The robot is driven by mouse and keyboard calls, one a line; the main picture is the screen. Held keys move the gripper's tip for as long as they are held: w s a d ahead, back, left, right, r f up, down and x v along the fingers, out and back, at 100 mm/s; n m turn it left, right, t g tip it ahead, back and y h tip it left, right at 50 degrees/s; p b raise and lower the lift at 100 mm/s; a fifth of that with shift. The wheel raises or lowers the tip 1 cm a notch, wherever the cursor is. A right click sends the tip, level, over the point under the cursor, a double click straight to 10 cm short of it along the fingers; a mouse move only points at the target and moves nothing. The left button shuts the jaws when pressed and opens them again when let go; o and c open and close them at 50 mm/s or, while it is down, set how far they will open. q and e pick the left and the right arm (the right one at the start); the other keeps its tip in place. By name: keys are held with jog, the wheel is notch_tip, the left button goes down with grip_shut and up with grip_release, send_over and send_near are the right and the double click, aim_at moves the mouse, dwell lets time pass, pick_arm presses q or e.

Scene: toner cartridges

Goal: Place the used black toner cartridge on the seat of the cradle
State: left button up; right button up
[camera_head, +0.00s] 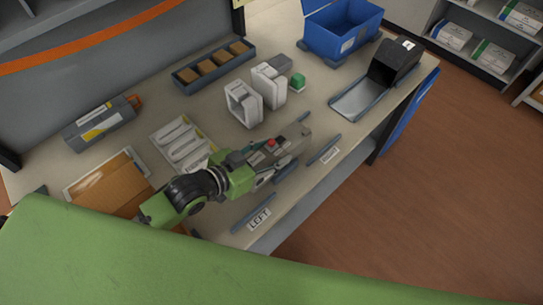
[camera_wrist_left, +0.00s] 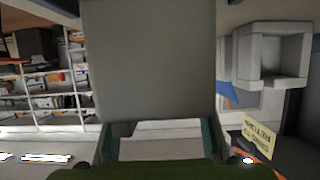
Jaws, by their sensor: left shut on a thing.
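In the left wrist view this held thing (camera_wrist_left: 148,60) is a broad, plain grey face filling the upper middle. It looks dark grey rather than black, and I cannot tell for sure that it is the used cartridge. A pale, two-part stand (camera_head: 243,104) with an open frame is beyond the gripper; it may be the cradle. Whether the held thing touches the bench is hidden. My right gripper is not in view.
A grey cartridge with an orange end (camera_head: 103,121) lies at the left. A white tray (camera_head: 182,143), brown box (camera_head: 108,185), blue bin (camera_head: 342,30), black hopper (camera_head: 393,62) and small green block (camera_head: 298,82) are around. Blue rails (camera_head: 253,213) line the front edge.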

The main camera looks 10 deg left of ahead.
aim_at(250, 164)
pick_arm(q)
jog(key=o, duration=1.4)
jog(key=shift+o, duration=0.2)
jog(key=v, duration=0.6)
jog(key=shift+s+b, duration=0.15)
jog(key=shift+b, duration=0.25)
jog(key=shift+s+a+r, duration=0.35)
jog(key=shift+s+a, duration=0.05)
jog(key=shift+s, duration=0.1)
